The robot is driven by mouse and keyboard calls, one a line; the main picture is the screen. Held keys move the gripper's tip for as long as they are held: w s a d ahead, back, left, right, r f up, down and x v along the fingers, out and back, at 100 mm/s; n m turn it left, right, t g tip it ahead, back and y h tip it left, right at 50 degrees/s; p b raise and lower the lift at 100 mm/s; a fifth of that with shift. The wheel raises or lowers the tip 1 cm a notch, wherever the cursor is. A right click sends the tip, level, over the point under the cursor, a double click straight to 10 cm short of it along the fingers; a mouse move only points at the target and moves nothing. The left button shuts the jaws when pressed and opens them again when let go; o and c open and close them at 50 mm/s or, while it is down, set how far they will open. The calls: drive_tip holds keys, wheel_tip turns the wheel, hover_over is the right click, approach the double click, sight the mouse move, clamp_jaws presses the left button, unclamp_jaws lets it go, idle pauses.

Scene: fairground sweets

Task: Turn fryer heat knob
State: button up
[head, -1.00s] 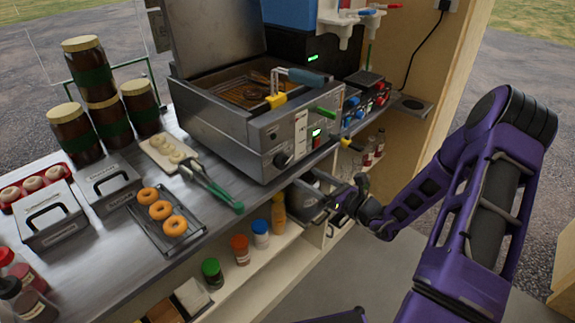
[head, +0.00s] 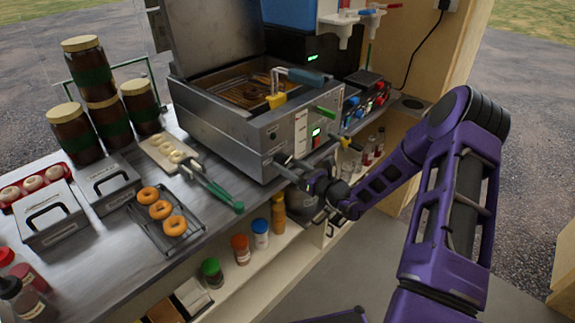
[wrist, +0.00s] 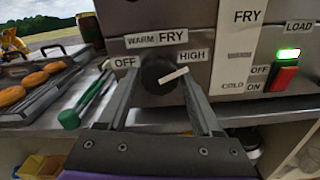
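The fryer (head: 240,120) stands on the counter, its lid up. In the wrist view its black heat knob (wrist: 160,76) sits on the front panel among labels OFF, WARM, FRY and HIGH. The knob's white pointer slants right and slightly up, toward HIGH. My gripper (wrist: 160,82) is open, with one finger left and one right of the knob. Small gaps seem to show between fingers and knob; I cannot tell if either touches. In the head view my gripper (head: 281,165) is at the fryer's front and mostly covers the knob.
A red switch (wrist: 285,78) with a lit green light (wrist: 288,54) is right of the knob. Green-handled tongs (head: 215,188) and a rack of doughnuts (head: 150,225) lie left of the fryer. Bottles (head: 278,213) stand on the shelf below.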

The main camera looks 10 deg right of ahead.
drive_tip(key=c, duration=1)
drive_tip(key=shift+o, duration=0.2)
drive_tip(key=shift+n, duration=0.3)
drive_tip(key=n+b, duration=0.3)
drive_tip(key=n, duration=0.1)
drive_tip(key=shift+f, duration=0.15)
drive_tip(key=shift+n+b, duration=1.75)
drive_tip(key=shift+n, duration=0.35)
drive_tip(key=o, duration=1.4)
drive_tip(key=shift+c, duration=0.2)
